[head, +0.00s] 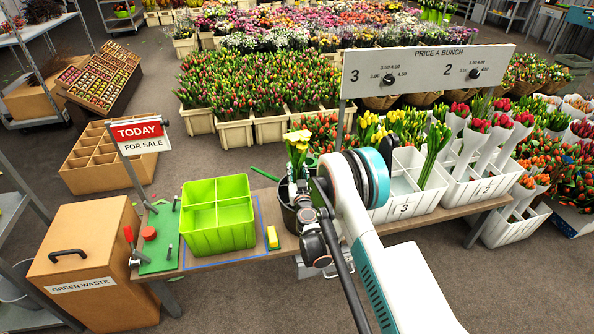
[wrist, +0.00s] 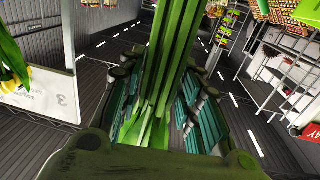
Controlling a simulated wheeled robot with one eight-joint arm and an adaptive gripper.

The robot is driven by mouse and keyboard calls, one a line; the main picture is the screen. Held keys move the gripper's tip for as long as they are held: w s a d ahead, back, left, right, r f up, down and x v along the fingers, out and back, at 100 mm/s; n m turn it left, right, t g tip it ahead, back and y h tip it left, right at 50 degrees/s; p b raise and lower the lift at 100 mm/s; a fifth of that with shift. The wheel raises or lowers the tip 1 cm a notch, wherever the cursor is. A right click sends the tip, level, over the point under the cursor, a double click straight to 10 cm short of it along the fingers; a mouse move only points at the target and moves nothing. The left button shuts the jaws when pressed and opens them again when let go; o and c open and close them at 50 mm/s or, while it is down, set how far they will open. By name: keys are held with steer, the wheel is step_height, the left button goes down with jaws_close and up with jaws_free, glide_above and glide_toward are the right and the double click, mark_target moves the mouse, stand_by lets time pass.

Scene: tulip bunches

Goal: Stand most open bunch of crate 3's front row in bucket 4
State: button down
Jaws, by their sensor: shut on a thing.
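My gripper (wrist: 165,125) is shut on a bunch of green stems (wrist: 176,50) in the wrist view. In the head view, a yellow-flowered bunch (head: 298,142) stands upright at the arm's end, above a dark bucket (head: 288,216) on the bench; it appears to be the held one. My arm hides much of that bucket, and I cannot tell whether the stems are inside it. No number 4 is readable. The white crate 3 (head: 404,209) is right of my arm, with yellow bunches (head: 372,130) at its back and a green bunch (head: 435,150) at its front right.
The white crate 2 (head: 480,190) is right of crate 3. The price sign (head: 425,68) stands on posts behind the crates. A green-waste box (head: 95,265) is at left.

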steer(key=shift+f, duration=0.35)
stand_by(0.3)
steer(key=shift+f, duration=0.25)
steer(key=c, duration=1.1)
jaws_free()
steer(key=shift+o, duration=0.7)
steer(key=o, duration=0.5)
steer(key=shift+s, duration=0.1)
